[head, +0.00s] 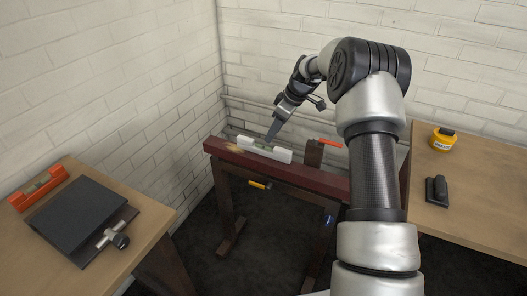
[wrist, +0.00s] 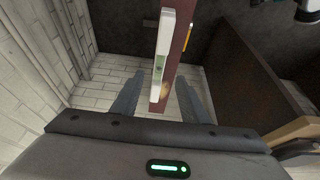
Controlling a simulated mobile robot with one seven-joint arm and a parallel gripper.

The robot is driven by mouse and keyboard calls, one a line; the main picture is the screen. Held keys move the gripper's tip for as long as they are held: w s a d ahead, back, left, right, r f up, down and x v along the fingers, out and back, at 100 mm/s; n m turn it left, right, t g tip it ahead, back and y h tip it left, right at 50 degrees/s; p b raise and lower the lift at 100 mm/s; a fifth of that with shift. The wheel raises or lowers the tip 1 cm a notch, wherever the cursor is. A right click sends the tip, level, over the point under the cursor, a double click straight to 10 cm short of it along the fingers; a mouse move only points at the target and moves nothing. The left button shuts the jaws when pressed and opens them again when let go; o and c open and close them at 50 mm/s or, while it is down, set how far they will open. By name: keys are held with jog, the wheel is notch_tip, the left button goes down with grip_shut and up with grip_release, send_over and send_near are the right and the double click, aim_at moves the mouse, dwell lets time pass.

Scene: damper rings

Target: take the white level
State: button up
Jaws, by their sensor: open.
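The white level (head: 276,153) lies along the top of a dark red beam (head: 318,178) on a trestle, with a green vial in its middle. It also shows in the wrist view (wrist: 167,38), running up the picture along the beam. My gripper (head: 270,138) is open and empty at the level, pointing down; in the head view its fingertips overlap the level's middle. In the wrist view my gripper (wrist: 157,92) has one finger on each side of the level's lower end. I cannot tell how far the fingertips are above it, or whether they touch.
An orange level (head: 38,189), a dark flat board (head: 80,218) and a silver tool (head: 112,238) lie on the left table. The right table holds a yellow round item (head: 443,139) and a black tool (head: 437,190). An orange-handled tool (head: 330,143) is behind the beam. White brick walls stand close behind.

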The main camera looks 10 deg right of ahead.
aim_at(265, 146)
jog(key=b+x, duration=0.1)
jog(key=x, duration=0.7)
jog(key=shift+w+a+f, duration=0.1)
jog(key=shift+w+f, duration=0.05)
jog(key=shift+f, duration=0.05)
grip_shut()
